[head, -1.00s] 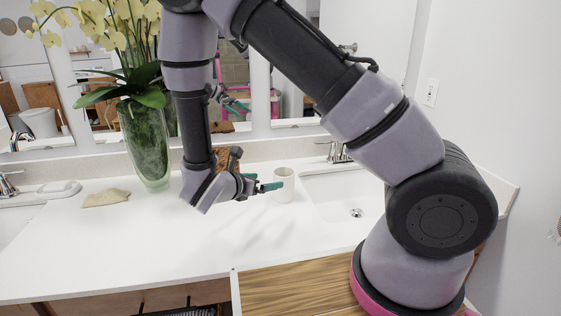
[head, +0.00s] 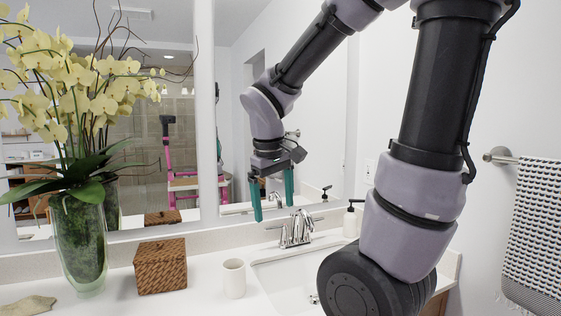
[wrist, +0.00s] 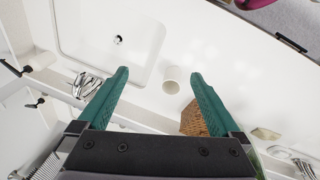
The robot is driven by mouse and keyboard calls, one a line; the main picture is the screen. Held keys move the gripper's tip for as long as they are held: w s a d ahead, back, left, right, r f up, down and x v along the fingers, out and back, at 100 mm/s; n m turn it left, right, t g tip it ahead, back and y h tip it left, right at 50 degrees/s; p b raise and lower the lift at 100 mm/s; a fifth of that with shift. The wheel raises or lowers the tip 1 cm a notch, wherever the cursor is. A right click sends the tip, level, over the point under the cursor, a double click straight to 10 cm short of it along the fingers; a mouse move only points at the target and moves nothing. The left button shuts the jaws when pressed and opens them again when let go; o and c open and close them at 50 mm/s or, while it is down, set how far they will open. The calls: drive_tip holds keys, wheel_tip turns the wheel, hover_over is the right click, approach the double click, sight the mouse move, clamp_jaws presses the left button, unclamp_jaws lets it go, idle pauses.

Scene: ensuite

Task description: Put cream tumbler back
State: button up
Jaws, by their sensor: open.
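The cream tumbler (head: 233,278) stands upright on the white counter, between the woven box and the sink. It also shows in the wrist view (wrist: 171,86), beyond my fingertips and between their lines. My gripper (head: 272,205) is open and empty, raised above the counter with its teal fingers pointing down. In the wrist view my gripper (wrist: 158,80) has its two fingers wide apart, touching nothing.
A brown woven box (head: 160,266) sits left of the tumbler, and a glass vase of orchids (head: 80,240) further left. The sink (head: 290,275) with its chrome faucet (head: 297,229) is to the right. A soap dispenser (head: 351,219) stands behind it. A mirror backs the counter.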

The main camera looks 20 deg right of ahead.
drive_tip(key=s+r+m+t+y, duration=0.3)
drive_tip(key=r+m, duration=0.4)
drive_tip(key=r, duration=0.3)
drive_tip(key=shift+s+r+t+y, duration=0.15)
drive_tip(key=shift+s+t+y, duration=0.3)
drive_tip(key=shift+t, duration=0.65)
drive_tip(key=shift+s+a, duration=0.1)
